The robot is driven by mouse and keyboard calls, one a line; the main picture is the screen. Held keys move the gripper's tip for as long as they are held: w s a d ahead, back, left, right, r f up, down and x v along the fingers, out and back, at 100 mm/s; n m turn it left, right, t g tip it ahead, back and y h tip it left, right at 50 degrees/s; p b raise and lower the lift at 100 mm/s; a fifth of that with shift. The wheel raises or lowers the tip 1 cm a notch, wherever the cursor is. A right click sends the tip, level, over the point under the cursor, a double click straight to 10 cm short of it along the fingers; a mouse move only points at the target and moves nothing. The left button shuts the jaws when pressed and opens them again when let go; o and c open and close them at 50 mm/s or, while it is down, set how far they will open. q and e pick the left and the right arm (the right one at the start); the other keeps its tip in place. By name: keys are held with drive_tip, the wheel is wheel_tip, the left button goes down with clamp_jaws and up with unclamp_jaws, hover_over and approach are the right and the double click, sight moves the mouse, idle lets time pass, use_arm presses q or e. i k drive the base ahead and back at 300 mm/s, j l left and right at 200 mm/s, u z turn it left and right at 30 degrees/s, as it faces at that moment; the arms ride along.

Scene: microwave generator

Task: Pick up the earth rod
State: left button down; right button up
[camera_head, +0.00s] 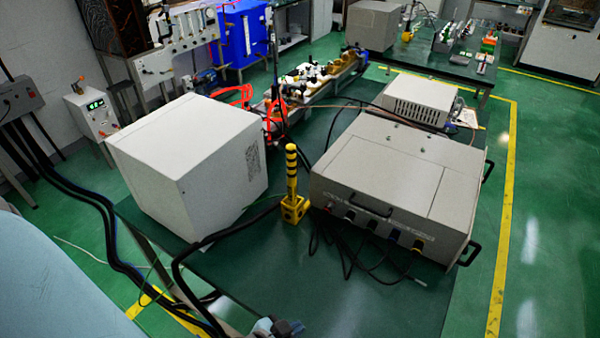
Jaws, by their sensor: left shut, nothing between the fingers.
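The earth rod (291,172) has yellow and black bands and stands upright in a yellow base (293,209). The base is on the green table top, between a white box on the left and a grey instrument on the right. My left gripper (275,328) shows only in part at the bottom edge, shut and empty. It is nearer to me than the rod and well apart from it. My right gripper is not in view.
The white box (185,165) and the grey instrument (395,190) flank the rod closely. Black cables (345,245) lie around its base and across the table's left edge. The front of the table top (370,305) is clear. Waveguide parts (310,85) stand behind.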

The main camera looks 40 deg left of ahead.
sight(291, 149)
drive_tip(key=k+j, duration=0.55)
drive_tip(key=k+j+u, duration=0.1)
drive_tip(key=k+j, duration=0.45)
drive_tip(key=j, duration=0.25)
